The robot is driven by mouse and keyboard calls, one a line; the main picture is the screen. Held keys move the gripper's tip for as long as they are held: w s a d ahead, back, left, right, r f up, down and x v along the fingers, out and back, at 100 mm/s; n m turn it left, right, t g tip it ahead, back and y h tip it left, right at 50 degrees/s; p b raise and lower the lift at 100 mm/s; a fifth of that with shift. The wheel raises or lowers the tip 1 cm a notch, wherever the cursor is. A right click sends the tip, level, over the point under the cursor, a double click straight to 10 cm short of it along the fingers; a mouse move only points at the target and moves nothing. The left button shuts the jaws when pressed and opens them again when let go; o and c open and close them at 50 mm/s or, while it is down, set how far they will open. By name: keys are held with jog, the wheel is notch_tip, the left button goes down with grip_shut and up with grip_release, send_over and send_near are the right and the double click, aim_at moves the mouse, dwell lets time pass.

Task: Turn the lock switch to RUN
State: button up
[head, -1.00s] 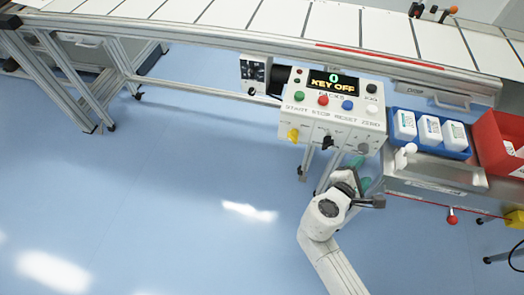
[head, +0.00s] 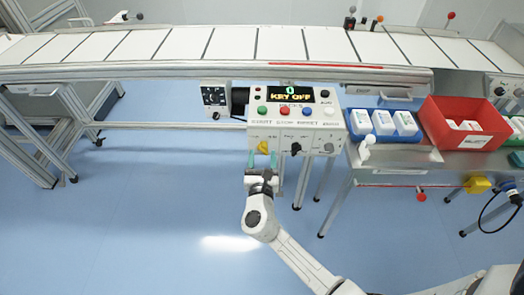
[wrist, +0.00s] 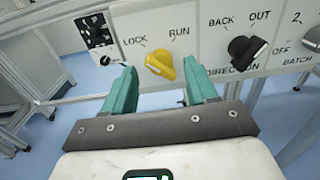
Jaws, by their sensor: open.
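The yellow lock switch (head: 263,147) is on the lower front of the white control box (head: 297,135). In the wrist view the yellow knob (wrist: 160,65) sits below the labels LOCK and RUN, its narrow end pointing up and left toward LOCK. The display (head: 291,98) reads 0 and KEY OFF. My gripper (head: 263,164) is open just in front of the switch. In the wrist view the green fingers of my gripper (wrist: 162,88) stand on either side of the knob, with nothing between them that I can see held; contact cannot be told.
A black direction knob (wrist: 245,50) is right of the yellow one. Colored buttons line the box top. A blue tray (head: 372,133) of white bottles and a red bin (head: 432,137) stand to the right. The conveyor (head: 200,45) runs behind. The floor in front is clear.

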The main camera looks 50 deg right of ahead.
aim_at(263, 153)
jog(key=shift+x, duration=1.6)
jog(key=shift+s+f, duration=0.15)
jog(key=c, duration=1)
